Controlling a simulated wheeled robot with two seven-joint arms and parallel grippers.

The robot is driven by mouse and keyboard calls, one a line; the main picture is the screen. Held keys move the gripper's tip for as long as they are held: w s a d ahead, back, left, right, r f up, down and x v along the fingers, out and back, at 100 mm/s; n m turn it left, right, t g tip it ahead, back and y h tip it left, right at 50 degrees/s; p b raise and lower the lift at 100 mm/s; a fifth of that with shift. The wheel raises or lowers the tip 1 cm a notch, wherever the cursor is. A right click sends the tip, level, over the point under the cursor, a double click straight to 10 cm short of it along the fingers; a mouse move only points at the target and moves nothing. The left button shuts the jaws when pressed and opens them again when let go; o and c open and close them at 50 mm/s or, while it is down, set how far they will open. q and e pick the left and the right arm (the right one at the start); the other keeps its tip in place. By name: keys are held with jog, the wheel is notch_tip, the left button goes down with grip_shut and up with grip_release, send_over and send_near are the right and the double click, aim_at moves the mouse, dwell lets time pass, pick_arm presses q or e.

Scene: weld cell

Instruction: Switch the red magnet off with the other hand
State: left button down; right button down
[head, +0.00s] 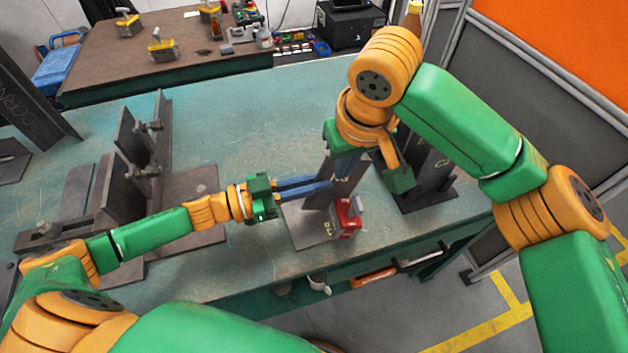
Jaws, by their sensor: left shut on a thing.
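The red magnet (347,217) sits low against the foot of a dark upright steel plate (325,187), on a grey base plate (306,226) near the table's front edge. Its switch is too small to make out. My left gripper (326,187) reaches in from the left with blue fingers shut on the upright plate, above and left of the magnet.
Dark steel fixtures (128,165) stand on the left of the green table (245,120). Another dark bracket (432,187) stands close on the right. A brown bench (85,70) with yellow-handled tools is behind. The table's middle back is clear.

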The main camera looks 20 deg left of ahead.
aim_at(334, 186)
jog(key=x, duration=0.2)
jog(key=s+x, duration=0.1)
jog(key=x, duration=0.2)
jog(key=d+x, duration=0.1)
jog(key=x, duration=0.2)
jog(key=shift+s+f, duration=0.3)
jog(key=shift+f, duration=0.2)
jog(key=shift+w+d, duration=0.6)
jog(key=shift+w, duration=0.1)
dwell(2.5)
jog(key=shift+w+d, duration=0.2)
jog(key=shift+d, duration=1.05)
dwell(2.2)
